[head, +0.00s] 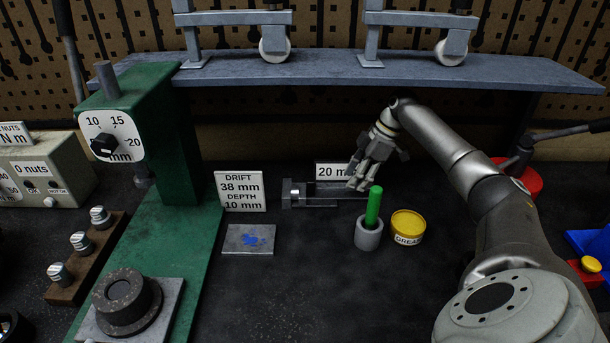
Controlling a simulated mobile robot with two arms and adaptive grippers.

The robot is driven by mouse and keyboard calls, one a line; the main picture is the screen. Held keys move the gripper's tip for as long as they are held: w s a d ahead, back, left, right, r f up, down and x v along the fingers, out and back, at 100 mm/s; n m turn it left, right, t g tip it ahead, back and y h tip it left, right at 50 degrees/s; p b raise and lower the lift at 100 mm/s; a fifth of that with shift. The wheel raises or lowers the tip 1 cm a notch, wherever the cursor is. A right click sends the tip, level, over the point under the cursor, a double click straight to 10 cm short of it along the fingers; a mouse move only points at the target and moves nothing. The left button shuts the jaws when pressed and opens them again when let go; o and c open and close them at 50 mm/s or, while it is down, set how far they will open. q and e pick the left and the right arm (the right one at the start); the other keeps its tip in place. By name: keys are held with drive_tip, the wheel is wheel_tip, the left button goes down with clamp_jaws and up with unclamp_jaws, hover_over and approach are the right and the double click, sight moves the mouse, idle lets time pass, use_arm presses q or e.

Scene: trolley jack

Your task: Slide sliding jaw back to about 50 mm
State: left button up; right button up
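A small grey metal vise (292,193) lies on the dark bench, a little left of the middle of the head view. A block shows at its left end, and thin bars run right from it towards my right gripper. I cannot clearly pick out the sliding jaw, which may be partly behind the fingers. My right gripper (362,184) points down at the right end of the vise. Its fingers look close together, but I cannot tell whether they touch or hold the jaw. A sign (331,170) reading "20 m" stands behind, its right part hidden by the gripper. My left gripper is not in view.
A green rod (373,206) stands in a grey cup (369,235) just in front of the gripper, beside a yellow grease tin (408,224). A green press (170,150) stands left. A shelf (350,72) spans behind.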

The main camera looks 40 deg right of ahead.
sight(312, 180)
drive_tip(key=w+a, duration=0.1)
drive_tip(key=a, duration=0.1)
drive_tip(key=w+a+p, duration=0.1)
drive_tip(key=w+a, duration=0.1)
drive_tip(key=w+a+p, duration=0.1)
drive_tip(key=a, duration=0.1)
drive_tip(key=shift+w+a+r, duration=0.25)
drive_tip(key=shift+w+r, duration=0.1)
drive_tip(key=shift+w, duration=0.05)
drive_tip(key=w+a+p, duration=0.1)
drive_tip(key=w+a, duration=0.1)
drive_tip(key=shift+w+a+f, duration=0.1)
drive_tip(key=shift+w+a, duration=0.15)
drive_tip(key=shift+a, duration=0.1)
drive_tip(key=shift+a+f+p, duration=0.1)
drive_tip(key=shift+f+p, duration=0.25)
drive_tip(key=shift+p, duration=0.1)
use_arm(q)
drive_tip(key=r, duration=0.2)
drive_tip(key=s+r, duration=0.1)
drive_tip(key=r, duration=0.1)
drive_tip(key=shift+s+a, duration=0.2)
use_arm(e)
drive_tip(key=shift+f, duration=0.3)
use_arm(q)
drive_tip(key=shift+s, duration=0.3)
use_arm(e)
clamp_jaws()
